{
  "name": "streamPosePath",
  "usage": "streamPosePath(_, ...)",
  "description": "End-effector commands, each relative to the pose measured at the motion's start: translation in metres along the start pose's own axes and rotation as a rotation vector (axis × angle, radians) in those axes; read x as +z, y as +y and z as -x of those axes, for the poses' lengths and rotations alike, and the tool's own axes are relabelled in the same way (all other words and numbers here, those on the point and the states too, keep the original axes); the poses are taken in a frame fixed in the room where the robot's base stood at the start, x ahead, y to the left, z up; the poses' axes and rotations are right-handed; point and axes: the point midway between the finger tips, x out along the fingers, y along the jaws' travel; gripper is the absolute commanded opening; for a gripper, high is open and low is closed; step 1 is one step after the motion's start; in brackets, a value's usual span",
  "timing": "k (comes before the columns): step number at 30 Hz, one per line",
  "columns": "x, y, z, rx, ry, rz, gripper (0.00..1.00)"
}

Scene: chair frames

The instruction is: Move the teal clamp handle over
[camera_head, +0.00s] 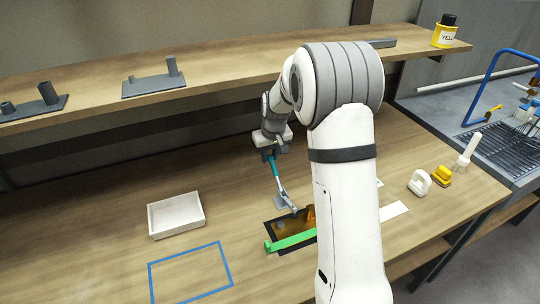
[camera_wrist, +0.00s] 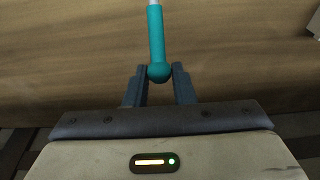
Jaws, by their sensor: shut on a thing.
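My gripper (camera_head: 268,152) is shut on the teal clamp handle (camera_wrist: 157,42), whose rounded end sits between the two fingers in the wrist view. In the head view the teal handle (camera_head: 273,167) hangs down from my gripper at a slight tilt. A grey metal part (camera_head: 286,199) continues from its lower end, near the dark-framed amber panel (camera_head: 291,228) on the bench. I cannot tell whether that part touches the panel. My arm hides part of the panel's right side.
A white tray (camera_head: 152,220) and a blue taped rectangle (camera_head: 190,290) lie to the left on the bench. A green strip (camera_head: 290,241) lies along the panel's front. White (camera_head: 419,183) and yellow (camera_head: 441,177) items stand at right. A shelf (camera_head: 215,66) runs behind.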

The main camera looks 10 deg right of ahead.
Motion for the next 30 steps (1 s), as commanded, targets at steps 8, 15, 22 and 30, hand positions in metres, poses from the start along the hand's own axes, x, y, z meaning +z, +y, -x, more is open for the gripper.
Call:
streamPosePath(8, -0.006, 0.0, -0.017, 0.0, -0.002, 0.0, 0.1)
streamPosePath(15, -0.006, 0.0, -0.017, 0.0, -0.001, 0.0, 0.1)
streamPosePath(22, -0.007, 0.0, -0.023, -0.001, -0.001, 0.001, 0.1)
streamPosePath(30, -0.009, -0.001, -0.042, -0.001, -0.002, 0.001, 0.1)
